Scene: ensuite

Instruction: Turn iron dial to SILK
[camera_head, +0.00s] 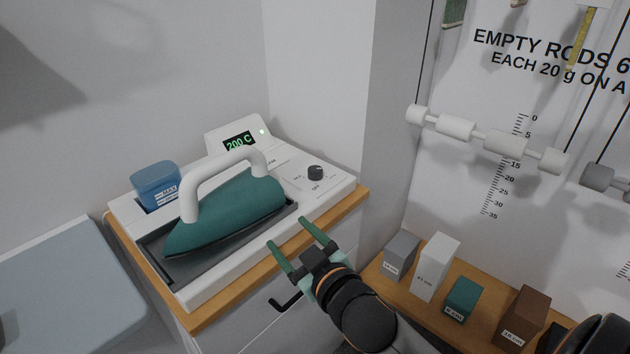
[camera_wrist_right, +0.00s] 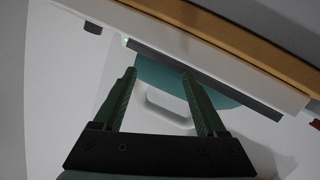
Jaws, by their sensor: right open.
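The iron dial (camera_head: 315,173) is a small dark knob on the right part of the white iron station (camera_head: 329,184). Its setting labels are too small to read. The green iron (camera_head: 232,212) with a white handle rests in the station's grey tray. A display (camera_head: 239,142) behind it reads 200 C. My right gripper (camera_head: 292,238) is open and empty, in front of the station's front edge and apart from the dial. In the right wrist view the open fingers (camera_wrist_right: 160,85) point toward the station, with a dark knob (camera_wrist_right: 92,28) at upper left. My left gripper is not in view.
A blue container (camera_head: 156,186) marked MAX sits at the station's left. The wooden top (camera_head: 345,200) borders the station, with a black drawer handle (camera_head: 286,302) below. Labelled blocks (camera_head: 434,266) stand on a shelf at right. A wall rises behind the station.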

